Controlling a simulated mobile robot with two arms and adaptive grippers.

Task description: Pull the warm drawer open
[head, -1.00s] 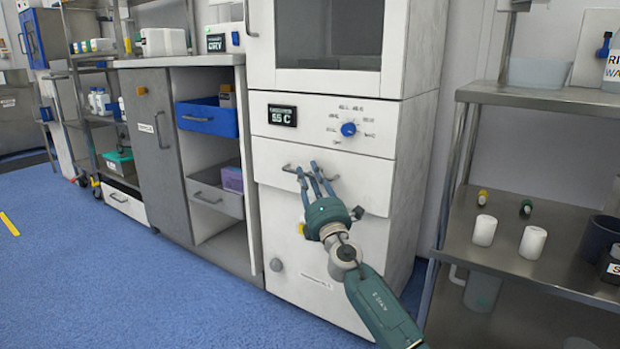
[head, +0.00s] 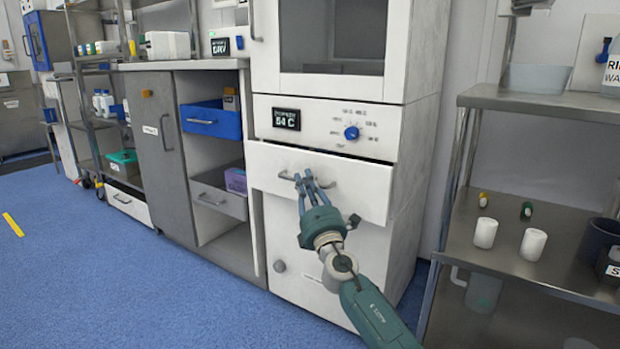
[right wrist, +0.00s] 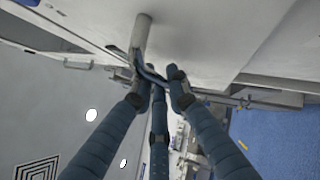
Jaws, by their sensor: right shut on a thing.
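The warm drawer (head: 364,188) is the white drawer front below the panel with the 54 C display (head: 286,119). It stands a little out from the cabinet. Its bar handle (head: 288,176) runs across the front and shows close up in the right wrist view (right wrist: 137,38). My right gripper (head: 309,181) is shut on the handle, its blue fingers around the bar. The fingers (right wrist: 160,85) hide part of the handle in the right wrist view. My left gripper does not show.
A blue knob (head: 351,133) is on the panel above the drawer. A grey cabinet with a blue bin (head: 210,121) stands to the left. A steel shelf (head: 560,230) with white cups stands to the right. The blue floor (head: 120,270) in front is clear.

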